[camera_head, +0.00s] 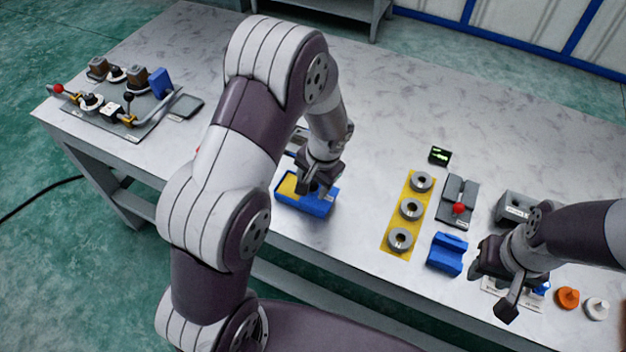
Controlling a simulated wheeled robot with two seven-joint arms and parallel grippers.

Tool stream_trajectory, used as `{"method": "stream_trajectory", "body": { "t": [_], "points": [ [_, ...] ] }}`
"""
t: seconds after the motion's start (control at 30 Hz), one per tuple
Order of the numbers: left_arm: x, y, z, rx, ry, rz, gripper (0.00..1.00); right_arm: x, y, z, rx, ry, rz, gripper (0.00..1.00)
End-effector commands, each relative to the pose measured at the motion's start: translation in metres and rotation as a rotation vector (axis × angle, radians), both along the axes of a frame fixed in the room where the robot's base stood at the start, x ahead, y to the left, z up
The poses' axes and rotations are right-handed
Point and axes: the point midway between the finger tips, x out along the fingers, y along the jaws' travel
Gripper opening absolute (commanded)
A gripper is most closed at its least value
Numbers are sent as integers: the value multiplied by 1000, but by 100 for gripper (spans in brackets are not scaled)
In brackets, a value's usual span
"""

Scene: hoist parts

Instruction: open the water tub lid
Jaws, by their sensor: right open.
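A blue tub (318,208) stands on the table near its front edge, with a yellow piece (289,186) at its left side. No label on it can be read, so I cannot tell if it is the water tub, and no separate lid can be made out. My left gripper (314,189) points down over this tub and hides part of it; its jaw gap is too small to read. My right gripper (490,288) is open and empty above the table's front right part. A grey box (513,204) stands behind it, partly hidden by my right arm.
A yellow strip (396,224) carries several grey rings. Near it are a blue block (447,254), a grey fixture with a red knob (459,208) and a small display (439,155). Orange (567,297) and white (596,308) pieces stand right. A loaded tray (150,127) is far left.

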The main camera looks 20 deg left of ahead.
Motion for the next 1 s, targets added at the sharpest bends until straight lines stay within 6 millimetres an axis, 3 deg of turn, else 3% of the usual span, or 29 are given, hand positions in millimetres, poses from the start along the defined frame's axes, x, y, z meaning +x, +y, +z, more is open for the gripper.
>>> {"method": "stream_trajectory", "body": {
  "t": [0.13,0.23,0.5,0.7,1.0],
  "points": [
    [0,0,1,0,0,0,56,0,0,0,0,0,0,43],
    [0,-2,13,0,-2,1,56,0,0,1,0,0,0,43],
    [-4,-16,84,-1,-6,-1,56,0,0,3,0,0,0,43],
    [-6,-23,118,0,-3,-2,56,0,0,4,0,0,0,43],
    [-7,-24,125,0,0,0,56,0,0,4,0,0,0,43]
  ]
}}
